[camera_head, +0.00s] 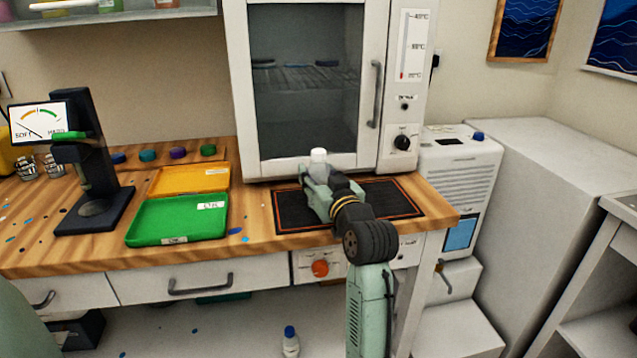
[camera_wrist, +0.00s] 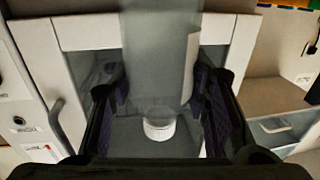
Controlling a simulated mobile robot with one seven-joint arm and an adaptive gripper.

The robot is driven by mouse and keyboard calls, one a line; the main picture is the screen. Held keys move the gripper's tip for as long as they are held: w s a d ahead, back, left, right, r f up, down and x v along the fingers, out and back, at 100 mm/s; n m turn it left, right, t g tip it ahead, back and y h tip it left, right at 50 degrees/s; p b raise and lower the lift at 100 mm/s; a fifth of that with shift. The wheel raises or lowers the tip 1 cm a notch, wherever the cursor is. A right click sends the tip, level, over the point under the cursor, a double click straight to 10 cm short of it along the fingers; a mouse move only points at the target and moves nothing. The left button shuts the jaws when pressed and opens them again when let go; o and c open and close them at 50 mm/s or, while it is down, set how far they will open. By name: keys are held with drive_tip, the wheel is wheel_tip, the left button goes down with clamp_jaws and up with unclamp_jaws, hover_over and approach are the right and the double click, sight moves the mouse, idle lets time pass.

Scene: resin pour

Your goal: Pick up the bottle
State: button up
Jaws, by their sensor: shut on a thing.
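The bottle (camera_head: 318,156) shows only its white top in the head view, above my gripper, in front of the oven. In the wrist view its clear greyish body (camera_wrist: 160,60) runs down from the top edge between my fingers, with a pale label at one side and a white cap (camera_wrist: 159,129) at the lower end. My gripper (camera_head: 320,180) is over the dark mat on the bench. In the wrist view my gripper (camera_wrist: 165,100) has dark fingers on both sides of the bottle, shut on it. My gripper hides the bottle's lower part in the head view, so I cannot tell whether it touches the mat.
The dark mat (camera_head: 291,213) lies before the closed oven (camera_head: 304,85). Left are a green tray (camera_head: 178,222), an orange tray (camera_head: 190,180) and a dial-gauge stand (camera_head: 85,165). A blue-capped bottle (camera_head: 291,345) stands on the floor. A white machine (camera_head: 458,170) is at right.

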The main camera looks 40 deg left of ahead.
drive_tip(key=c, duration=0.7)
